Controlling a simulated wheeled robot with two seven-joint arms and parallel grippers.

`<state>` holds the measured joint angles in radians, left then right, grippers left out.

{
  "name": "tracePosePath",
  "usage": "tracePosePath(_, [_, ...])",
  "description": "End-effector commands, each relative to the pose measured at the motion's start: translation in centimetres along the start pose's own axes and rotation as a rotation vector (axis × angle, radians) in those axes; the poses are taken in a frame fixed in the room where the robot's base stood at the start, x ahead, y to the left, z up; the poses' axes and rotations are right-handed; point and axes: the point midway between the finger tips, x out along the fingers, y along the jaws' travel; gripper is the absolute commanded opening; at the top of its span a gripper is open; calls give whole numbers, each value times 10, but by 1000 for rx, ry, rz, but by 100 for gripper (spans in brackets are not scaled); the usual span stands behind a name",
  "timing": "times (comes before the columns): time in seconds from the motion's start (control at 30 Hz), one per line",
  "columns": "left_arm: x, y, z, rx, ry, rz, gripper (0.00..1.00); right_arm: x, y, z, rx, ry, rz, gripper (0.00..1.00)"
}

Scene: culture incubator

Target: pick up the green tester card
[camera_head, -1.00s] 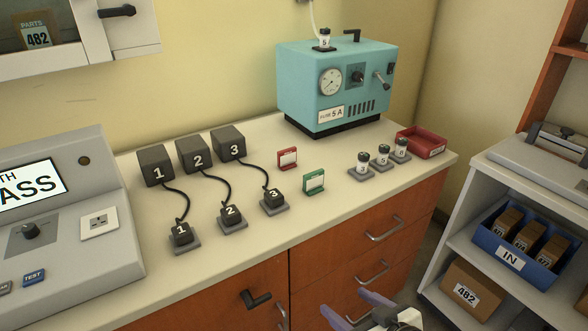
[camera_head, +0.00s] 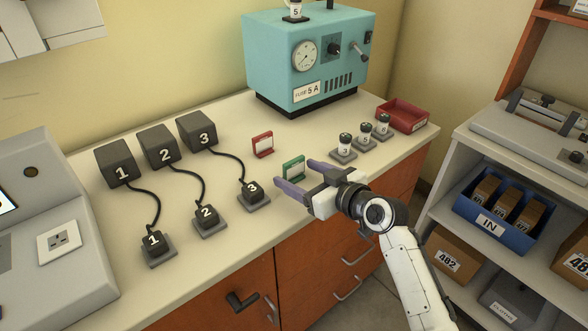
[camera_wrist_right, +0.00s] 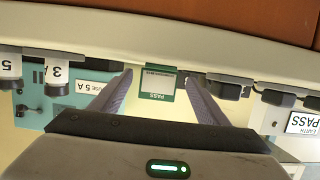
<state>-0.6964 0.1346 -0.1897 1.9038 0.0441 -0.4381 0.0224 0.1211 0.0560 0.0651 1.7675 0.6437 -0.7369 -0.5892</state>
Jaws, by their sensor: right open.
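The green tester card (camera_head: 293,168) stands upright on the counter, a white panel in a green frame. Whether either finger touches the card I cannot tell. The right gripper's fingers (camera_wrist_right: 158,90) also show in the wrist view. My left gripper is not in view.
A red card (camera_head: 262,144) stands behind the green one. Plug 3 (camera_head: 252,191) on its grey base is left of the gripper. Several fuses (camera_head: 364,139) stand to the right, near a red tray (camera_head: 403,115). A teal machine (camera_head: 306,62) is at the back.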

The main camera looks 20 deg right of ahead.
Motion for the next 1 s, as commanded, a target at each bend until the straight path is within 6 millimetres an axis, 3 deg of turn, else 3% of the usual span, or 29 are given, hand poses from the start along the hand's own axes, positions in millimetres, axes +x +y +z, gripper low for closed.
tracePosePath(0.2, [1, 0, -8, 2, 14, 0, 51, 25, 1, -1, 2, 0, 0, 69])
tracePosePath(0.47, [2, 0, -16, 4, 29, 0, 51, 27, 1, 0, 0, 0, 1, 69])
tracePosePath(0.73, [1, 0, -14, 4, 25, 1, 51, 27, 1, 0, 0, -1, 1, 25])
tracePosePath(1.0, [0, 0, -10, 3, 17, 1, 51, 26, 1, -4, -1, 1, 1, 25])
